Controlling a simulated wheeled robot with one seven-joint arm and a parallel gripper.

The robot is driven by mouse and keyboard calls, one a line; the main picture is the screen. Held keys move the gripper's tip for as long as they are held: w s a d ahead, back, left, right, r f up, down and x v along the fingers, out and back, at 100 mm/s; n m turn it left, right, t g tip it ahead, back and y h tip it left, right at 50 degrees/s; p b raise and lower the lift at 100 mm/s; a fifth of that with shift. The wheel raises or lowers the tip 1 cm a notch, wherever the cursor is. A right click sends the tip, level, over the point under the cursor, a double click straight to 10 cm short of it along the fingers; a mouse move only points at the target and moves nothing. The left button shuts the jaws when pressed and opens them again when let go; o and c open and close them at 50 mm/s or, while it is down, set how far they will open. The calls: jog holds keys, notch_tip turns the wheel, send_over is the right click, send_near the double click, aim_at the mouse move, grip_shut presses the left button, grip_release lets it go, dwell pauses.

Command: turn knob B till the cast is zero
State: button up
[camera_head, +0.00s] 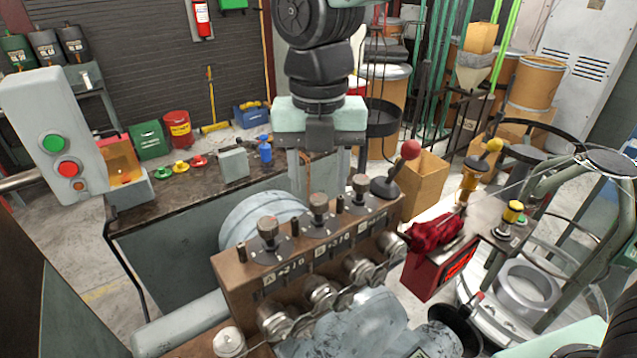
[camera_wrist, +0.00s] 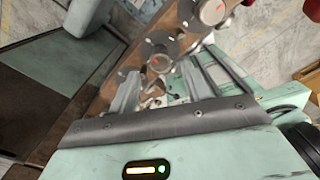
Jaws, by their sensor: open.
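The brown block (camera_head: 235,285) carries a row of three dark knobs with plates lettered at its front. Knob B (camera_head: 318,205) is the middle one, between the left knob (camera_head: 268,229) and the right knob (camera_head: 360,186). My gripper (camera_head: 308,178) points down above and just behind the middle of the row, its fingers partly hidden. In the wrist view my gripper (camera_wrist: 162,78) is open and empty. A red display (camera_head: 459,263) has unreadable digits.
A red-balled lever (camera_head: 410,150) rises beside the block's right end. Short dark posts stand between the knobs. Metal rollers (camera_head: 320,292) line the block's front. A dark bench (camera_head: 150,215) with a grey button box (camera_head: 55,135) stands at the left.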

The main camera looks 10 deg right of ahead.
aim_at(319, 199)
jog(key=shift+f, duration=1.65)
jog(key=c, duration=1)
